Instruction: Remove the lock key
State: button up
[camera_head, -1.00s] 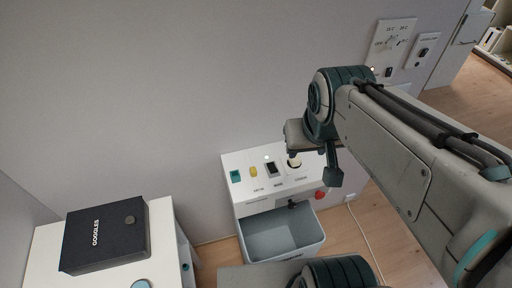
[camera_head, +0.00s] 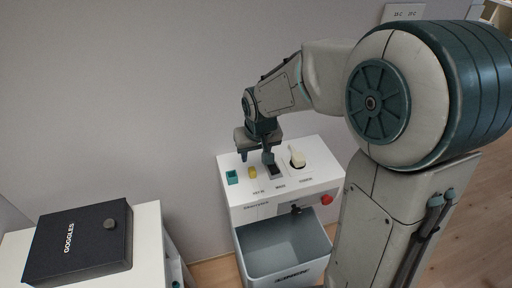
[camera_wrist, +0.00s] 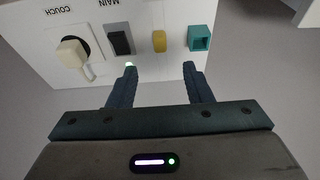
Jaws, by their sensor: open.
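The white control box (camera_head: 300,200) stands against the wall. Its top carries a teal square socket (camera_head: 232,177), a small yellow block (camera_head: 252,172), a black rocker switch marked MAIN (camera_wrist: 119,41) and a beige knob (camera_head: 297,157) on a dark round base, marked COUCH. No piece is legibly labelled as the lock key; the yellow block (camera_wrist: 159,41) may be it. My gripper (camera_head: 256,156) is open and empty above the box, close to the yellow block and the switch. In the wrist view, my fingertips (camera_wrist: 160,70) point at the panel, with the yellow block ahead between them.
A red button (camera_head: 327,199) and a small dark fitting (camera_head: 296,209) are on the box's front. A grey open bin (camera_head: 285,247) sits below. A black GOGGLES case (camera_head: 75,245) lies on a white cabinet (camera_head: 150,225) at left.

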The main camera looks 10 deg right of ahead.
aim_at(252, 170)
jog(key=x, duration=1.1)
jog(key=shift+f+b, duration=0.1)
jog(key=shift+b, duration=0.2)
grip_shut()
